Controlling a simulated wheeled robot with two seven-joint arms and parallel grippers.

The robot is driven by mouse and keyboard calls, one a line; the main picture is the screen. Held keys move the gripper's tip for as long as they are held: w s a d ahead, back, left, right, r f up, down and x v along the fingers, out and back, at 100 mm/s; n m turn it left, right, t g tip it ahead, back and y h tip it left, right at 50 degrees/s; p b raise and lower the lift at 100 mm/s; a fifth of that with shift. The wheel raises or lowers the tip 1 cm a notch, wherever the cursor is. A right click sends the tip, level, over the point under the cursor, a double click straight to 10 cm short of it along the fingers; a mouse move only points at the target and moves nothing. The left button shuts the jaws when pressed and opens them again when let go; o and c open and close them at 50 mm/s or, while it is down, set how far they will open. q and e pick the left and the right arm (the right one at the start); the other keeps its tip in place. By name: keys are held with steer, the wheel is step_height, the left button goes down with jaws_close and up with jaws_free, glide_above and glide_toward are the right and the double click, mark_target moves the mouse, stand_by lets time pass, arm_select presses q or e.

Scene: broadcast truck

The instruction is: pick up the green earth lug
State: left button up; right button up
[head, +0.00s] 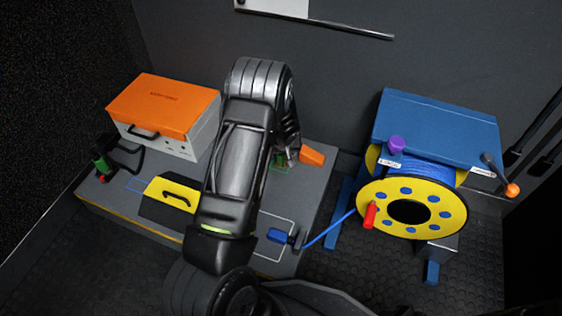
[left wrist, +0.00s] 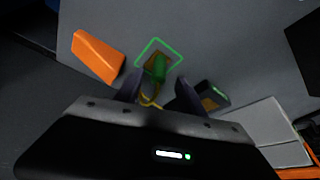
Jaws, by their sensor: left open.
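The green earth lug (left wrist: 159,68) lies on the grey bench top inside a green outlined square, with a brownish plate by it and a yellow-green lead running back between my fingers. In the head view a little green (head: 281,161) shows there, mostly hidden by my left gripper (head: 287,152). In the left wrist view my left gripper (left wrist: 160,88) is open, one finger on each side of the lug's near end and lead. I cannot tell whether the fingers touch it. My right gripper is not in view.
An orange block (head: 312,155) lies close beside the gripper. A dark item (left wrist: 213,95) lies by its other finger. An orange-topped case (head: 165,100) and yellow plate (head: 172,194) stand left. A blue connector (head: 285,237) trails cable to a yellow reel (head: 450,212) at right.

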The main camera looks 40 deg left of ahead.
mark_target(281, 155)
arm_select(q)
steer(key=b+x, duration=0.3)
steer(key=x, duration=0.1)
steer(key=shift+w+f, duration=0.1)
steer(key=shift+f, duration=0.15)
steer(key=shift+w+a+f, duration=0.1)
steer(key=shift+w+f, duration=0.05)
steer(key=shift+f, duration=0.15)
steer(key=shift+r, duration=0.1)
steer(key=shift+c, duration=0.3)
jaws_close()
stand_by(0.4)
